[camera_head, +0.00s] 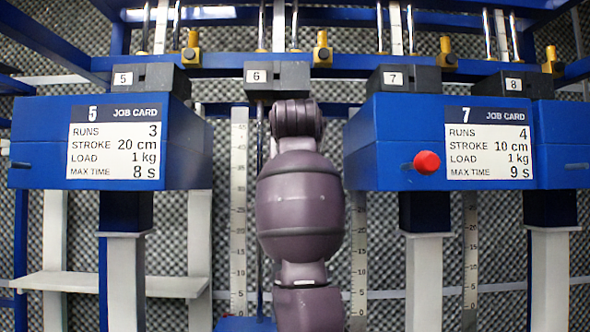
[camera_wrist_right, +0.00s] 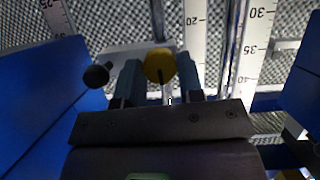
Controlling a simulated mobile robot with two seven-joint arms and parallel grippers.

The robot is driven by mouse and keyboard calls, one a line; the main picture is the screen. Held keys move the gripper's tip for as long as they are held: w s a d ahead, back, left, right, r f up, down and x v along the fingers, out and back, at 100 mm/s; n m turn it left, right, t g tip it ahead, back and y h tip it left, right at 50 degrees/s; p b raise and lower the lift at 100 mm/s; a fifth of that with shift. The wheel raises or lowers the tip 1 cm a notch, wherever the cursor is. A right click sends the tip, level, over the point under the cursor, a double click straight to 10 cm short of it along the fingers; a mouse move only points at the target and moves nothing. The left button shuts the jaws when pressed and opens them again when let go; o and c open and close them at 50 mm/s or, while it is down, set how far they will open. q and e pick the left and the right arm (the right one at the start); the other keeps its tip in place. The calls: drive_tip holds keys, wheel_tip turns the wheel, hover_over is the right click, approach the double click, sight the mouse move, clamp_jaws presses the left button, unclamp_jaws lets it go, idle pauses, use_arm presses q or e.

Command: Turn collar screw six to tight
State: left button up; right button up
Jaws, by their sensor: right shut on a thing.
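In the right wrist view a round yellow screw head (camera_wrist_right: 159,66) with a dark line on it sits between the two dark fingers of my right gripper (camera_wrist_right: 158,77). The gripper is shut on it. I take it for collar screw six, but no number shows beside it. In the head view my purple right arm stands in front of bay six, below the black block marked 6 (camera_head: 278,76), and hides the gripper and the screw. My left gripper is in neither view.
Blue boxes with job card 5 (camera_head: 37,130) and job card 7 (camera_head: 395,118) flank my arm closely. A red knob (camera_head: 427,162) juts from the right box. In the wrist view a black ball knob (camera_wrist_right: 96,75) is left of the fingers.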

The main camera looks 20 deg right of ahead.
drive_tip(key=shift+m, duration=0.3)
idle(0.4)
drive_tip(key=o, duration=0.9)
drive_tip(key=shift+o, duration=0.2)
drive_tip(key=b+v, duration=0.2)
drive_tip(key=v, duration=0.8)
drive_tip(key=shift+s+r, duration=0.2)
drive_tip(key=shift+s, duration=0.15)
